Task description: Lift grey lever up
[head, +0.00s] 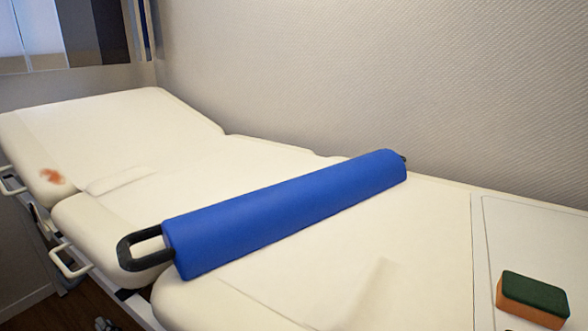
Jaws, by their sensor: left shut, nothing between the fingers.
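A cream padded couch (110,125) runs across the view, with a raised head section at the left. White looped handles (70,262) stick out from its left side. A small greyish piece (40,220) shows at the side between the couch sections, but I cannot tell if it is the grey lever. My left gripper (105,324) shows only as a small part at the bottom edge, low beside the couch frame. It is shut and empty, apart from the handles. My right gripper is not in view.
A blue bolster (290,212) with black end loops lies across the couch. An orange and green sponge (532,299) lies at the right. A reddish stain (52,176) marks the head section. A textured wall (400,80) stands behind. Dark floor shows at lower left.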

